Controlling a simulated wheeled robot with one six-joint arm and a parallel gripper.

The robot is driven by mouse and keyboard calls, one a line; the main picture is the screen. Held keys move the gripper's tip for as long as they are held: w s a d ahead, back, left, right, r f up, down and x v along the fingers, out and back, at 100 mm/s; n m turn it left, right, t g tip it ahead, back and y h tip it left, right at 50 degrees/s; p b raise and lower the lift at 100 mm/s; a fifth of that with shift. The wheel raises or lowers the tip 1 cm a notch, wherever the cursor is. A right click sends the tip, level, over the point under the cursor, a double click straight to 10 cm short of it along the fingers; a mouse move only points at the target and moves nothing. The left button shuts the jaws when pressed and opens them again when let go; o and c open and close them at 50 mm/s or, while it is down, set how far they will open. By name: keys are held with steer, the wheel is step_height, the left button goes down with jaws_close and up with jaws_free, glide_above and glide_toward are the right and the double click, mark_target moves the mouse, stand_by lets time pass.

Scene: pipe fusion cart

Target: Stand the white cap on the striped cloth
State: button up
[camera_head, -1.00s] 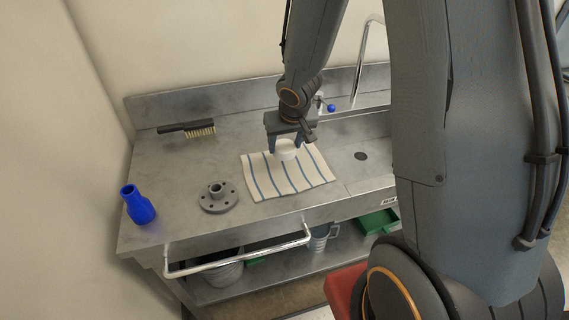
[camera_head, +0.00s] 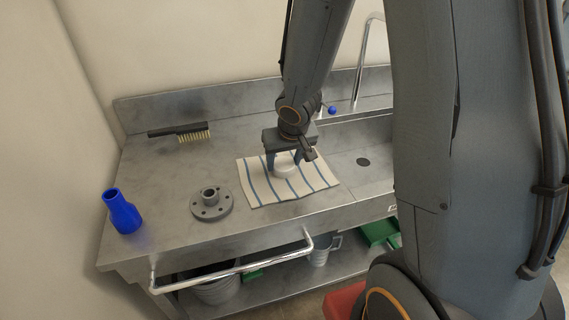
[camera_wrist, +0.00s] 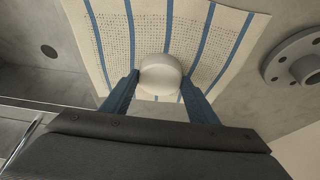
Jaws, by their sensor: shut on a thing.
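The white cap (camera_head: 285,168) is between the fingers of my gripper (camera_head: 284,163), over the middle of the striped cloth (camera_head: 262,190). In the wrist view the cap (camera_wrist: 160,74) shows its rounded white top between the two blue fingers of my gripper (camera_wrist: 160,88), which is shut on it. The cloth (camera_wrist: 225,55), cream with blue stripes, lies flat on the steel bench beneath. The cap looks at or very near the cloth; I cannot tell if it touches.
A grey flange (camera_head: 211,203) lies left of the cloth. A blue reducer (camera_head: 122,212) stands at the bench's left end. A brush (camera_head: 182,131) lies at the back. A drain hole (camera_head: 363,162) is to the right. The steel between brush and flange is clear.

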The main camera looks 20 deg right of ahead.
steer(key=shift+s+f, duration=0.1)
steer(key=shift+f, duration=0.05)
steer(key=shift+f+b, duration=0.2)
steer(key=shift+b, duration=0.1)
steer(key=shift+c, duration=0.4)
steer(key=shift+s+f, duration=0.1)
steer(key=shift+f, duration=0.15)
steer(key=c, duration=0.4)
steer(key=o, duration=1.6)
steer(key=shift+r+p, duration=0.3)
steer(key=shift+r, duration=0.2)
steer(key=p+v, duration=1)
steer(key=v, duration=0.2)
steer(key=s+r, duration=0.2)
steer(key=s, duration=0.2)
steer(key=s+r+g, duration=0.1)
steer(key=s+r, duration=0.2)
steer(key=s+r+g, duration=0.1)
steer(key=s+r, duration=0.1)
steer(key=s, duration=0.2)
steer(key=shift+s+d+r, duration=0.1)
steer(key=shift+s+r, duration=0.1)
steer(key=shift+s, duration=0.1)
